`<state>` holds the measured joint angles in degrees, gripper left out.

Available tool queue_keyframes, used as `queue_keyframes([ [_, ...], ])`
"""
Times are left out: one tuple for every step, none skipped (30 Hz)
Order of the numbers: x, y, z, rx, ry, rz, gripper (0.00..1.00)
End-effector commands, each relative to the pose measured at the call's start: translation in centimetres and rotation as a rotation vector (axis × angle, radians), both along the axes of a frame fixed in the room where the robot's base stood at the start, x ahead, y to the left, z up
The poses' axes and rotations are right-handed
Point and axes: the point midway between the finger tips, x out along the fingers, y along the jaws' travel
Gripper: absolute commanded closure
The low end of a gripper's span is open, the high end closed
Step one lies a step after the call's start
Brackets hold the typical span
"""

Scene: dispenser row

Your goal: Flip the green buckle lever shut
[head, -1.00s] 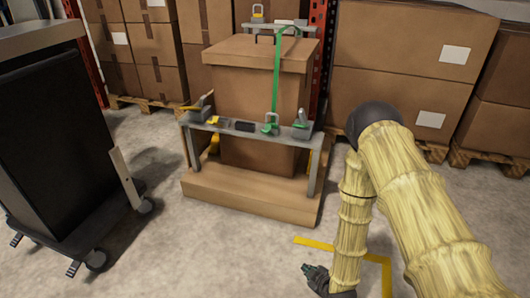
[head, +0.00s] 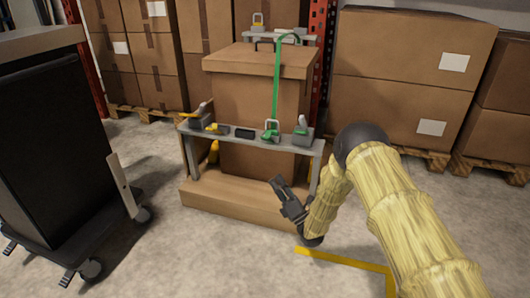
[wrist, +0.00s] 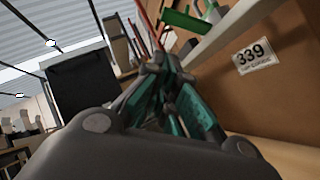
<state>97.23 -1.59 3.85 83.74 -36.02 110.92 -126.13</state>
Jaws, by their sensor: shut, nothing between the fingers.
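A green strap (head: 275,85) runs over a large cardboard box and down its front to a buckle with green parts (head: 271,134) on the grey front rail (head: 235,140). I cannot tell the lever's exact angle. My gripper (head: 276,182) is shut and empty, below the rail in front of the wooden base, apart from the buckle. In the wrist view its fingers (wrist: 165,75) point up toward the rail, where a green part (wrist: 186,20) shows beyond them.
The strapped box (head: 235,110) stands on a low wooden base (head: 230,200). A dark cart (head: 60,150) stands at left. Stacked boxes (head: 410,80) fill the back. A label reading 339 (wrist: 253,56) shows in the wrist view.

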Motion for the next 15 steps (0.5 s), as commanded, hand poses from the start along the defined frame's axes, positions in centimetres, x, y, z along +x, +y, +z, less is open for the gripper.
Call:
queue_keyframes([
  [0.02,0.02,0.06,-0.002,-0.005,-0.002,1.0],
  [0.02,0.03,0.07,-0.002,-0.007,-0.002,1.0],
  [0.02,0.03,0.07,-0.002,-0.006,-0.001,1.0],
  [0.01,0.03,0.07,-0.002,-0.005,-0.002,1.0],
  [0.01,0.02,0.06,-0.002,-0.005,-0.002,1.0],
  [0.01,0.02,0.06,-0.001,-0.004,-0.002,1.0],
  [0.01,0.03,0.05,-0.001,-0.004,-0.002,1.0],
  [0.02,0.02,0.05,-0.001,-0.004,-0.002,1.0],
  [0.03,0.03,0.06,-0.001,-0.003,-0.001,1.0],
  [0.07,0.07,0.07,-0.001,-0.003,-0.001,1.0],
  [0.13,0.11,0.11,-0.001,-0.003,-0.001,1.0],
  [0.25,0.2,0.19,-0.001,-0.003,-0.001,1.0],
  [0.38,0.29,0.28,-0.001,-0.003,-0.001,1.0],
  [0.53,0.42,0.38,0.0,-0.005,-0.001,1.0],
  [0.79,0.65,0.54,0.0,-0.004,-0.002,1.0],
])
